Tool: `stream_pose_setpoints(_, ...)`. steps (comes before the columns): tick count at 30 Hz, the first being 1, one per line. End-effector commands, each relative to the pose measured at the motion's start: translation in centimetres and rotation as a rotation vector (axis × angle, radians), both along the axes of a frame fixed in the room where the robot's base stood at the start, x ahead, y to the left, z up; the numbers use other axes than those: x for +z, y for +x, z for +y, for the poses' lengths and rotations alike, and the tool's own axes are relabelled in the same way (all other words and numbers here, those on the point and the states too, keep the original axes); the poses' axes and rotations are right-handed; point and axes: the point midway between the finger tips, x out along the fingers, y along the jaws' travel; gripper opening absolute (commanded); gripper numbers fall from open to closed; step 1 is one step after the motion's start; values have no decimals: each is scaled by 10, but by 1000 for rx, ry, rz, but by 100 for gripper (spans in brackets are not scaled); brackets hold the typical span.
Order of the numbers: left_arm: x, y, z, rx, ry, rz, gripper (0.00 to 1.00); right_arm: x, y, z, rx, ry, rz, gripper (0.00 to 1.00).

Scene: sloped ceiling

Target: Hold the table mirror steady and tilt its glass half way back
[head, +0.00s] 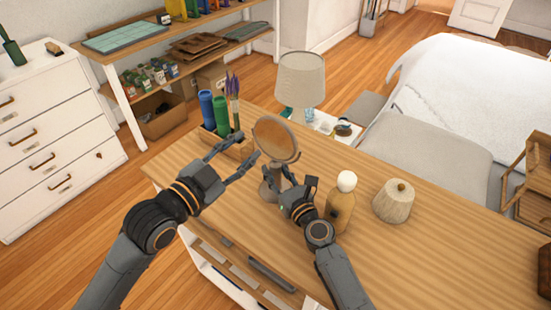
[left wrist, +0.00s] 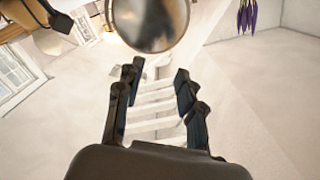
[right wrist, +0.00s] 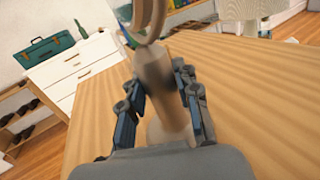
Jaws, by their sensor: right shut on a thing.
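The table mirror (head: 276,139) stands on the wooden desk, its round glass in a pale frame on a tan stem and base. Its glass also shows at the top of the left wrist view (left wrist: 152,22). My right gripper (head: 282,187) is shut on the mirror's stem, which sits between its fingers in the right wrist view (right wrist: 160,85). My left gripper (head: 238,155) is open and empty, just left of the glass; in the left wrist view (left wrist: 157,95) the glass lies beyond its fingertips. Part of the mirror's base is hidden behind my right gripper.
A bottle with a white cap (head: 341,205) and a ribbed pale jar (head: 393,202) stand right of the mirror. An organizer (head: 238,148) with blue and green containers and purple flowers stands behind my left gripper. A lamp (head: 300,80) stands beyond the desk.

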Motion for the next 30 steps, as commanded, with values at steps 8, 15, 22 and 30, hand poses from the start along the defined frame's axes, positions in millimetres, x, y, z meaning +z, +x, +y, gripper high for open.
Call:
stream_pose_setpoints(8, 8, 20, -5, -4, 10, -1, 0, 0, 0, 0, 0, 1, 0, 0)
stream_pose_setpoints(15, 33, 83, -21, -4, 28, 65, 0, 0, 0, 0, 0, 1, 0, 0)
stream_pose_setpoints(22, 48, 134, -40, 30, 11, 317, 0, 0, 0, 0, 0, 1, 0, 0)
stream_pose_setpoints(30, 56, 145, -61, 142, 72, 766, 0, 0, 0, 0, 0, 2, 1, 0)
